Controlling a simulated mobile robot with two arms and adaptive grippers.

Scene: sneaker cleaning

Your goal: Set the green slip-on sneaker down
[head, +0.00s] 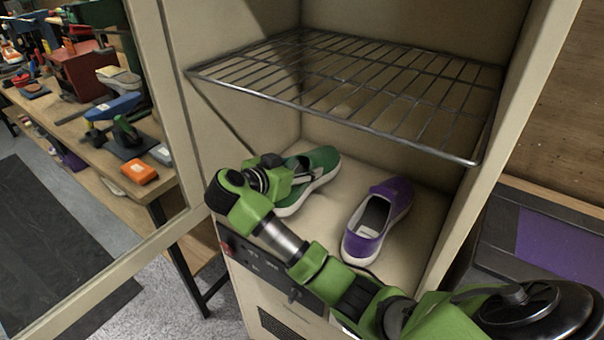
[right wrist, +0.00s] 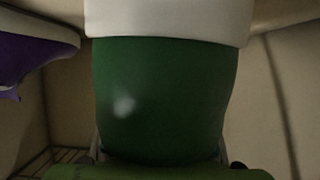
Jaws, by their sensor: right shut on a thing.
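The green slip-on sneaker (head: 318,165) is inside the beige cabinet, at the left of its floor and below the wire shelf. My right gripper (head: 298,172) is shut on its near left part. Whether its sole touches the floor I cannot tell. In the right wrist view the green upper (right wrist: 165,95) fills the middle, with the white sole (right wrist: 170,20) at the top. The fingers are mostly hidden behind the sneaker and my wrist. My left gripper is not in view.
A purple slip-on sneaker (head: 377,217) stands on the cabinet floor to the right, apart from the green one. The wire shelf (head: 350,85) hangs above both. The open door (head: 178,110) is at the left. A cluttered workbench (head: 95,150) lies beyond it.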

